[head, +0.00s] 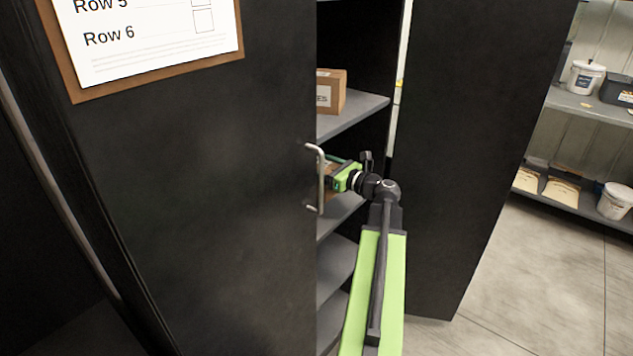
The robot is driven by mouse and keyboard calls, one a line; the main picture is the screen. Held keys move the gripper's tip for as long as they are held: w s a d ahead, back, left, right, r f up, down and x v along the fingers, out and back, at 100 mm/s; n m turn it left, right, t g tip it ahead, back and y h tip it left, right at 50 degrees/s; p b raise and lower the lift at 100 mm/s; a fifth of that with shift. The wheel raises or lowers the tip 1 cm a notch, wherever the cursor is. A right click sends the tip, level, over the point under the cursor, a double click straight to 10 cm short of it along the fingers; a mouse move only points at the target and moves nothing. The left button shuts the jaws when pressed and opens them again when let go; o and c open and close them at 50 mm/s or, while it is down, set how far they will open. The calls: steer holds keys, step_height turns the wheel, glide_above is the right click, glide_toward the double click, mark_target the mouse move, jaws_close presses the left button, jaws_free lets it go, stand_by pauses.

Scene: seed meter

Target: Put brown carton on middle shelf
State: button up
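A brown carton (332,92) with a white label ending in "ES" sits on an upper grey shelf (352,116) of the dark cabinet; its left part is hidden by the door. My gripper (338,178) reaches into the cabinet just above a lower shelf (343,211), below that carton. A small brown patch (331,190) shows at my gripper beside the door handle; it looks like part of a brown box. The door hides my fingertips' left side, so I cannot tell whether they are closed on it.
The near black door (210,200) with a metal handle (320,180) and a clipboard (150,40) covers the left. Another black panel (470,150) stands right of my arm. More shelves (336,262) lie below. Far right, a rack (590,108) holds tubs; clear floor (545,270) lies before it.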

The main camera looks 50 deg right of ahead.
step_height(320, 180, down, 4)
steer(key=b, duration=0.4)
steer(key=shift+f, duration=0.15)
steer(key=shift+r, duration=0.25)
steer(key=shift+f, duration=0.15)
steer(key=o, duration=2)
steer(key=shift+s, duration=0.3)
steer(key=s+d, duration=0.1)
steer(key=s, duration=1)
steer(key=shift+s, duration=0.25)
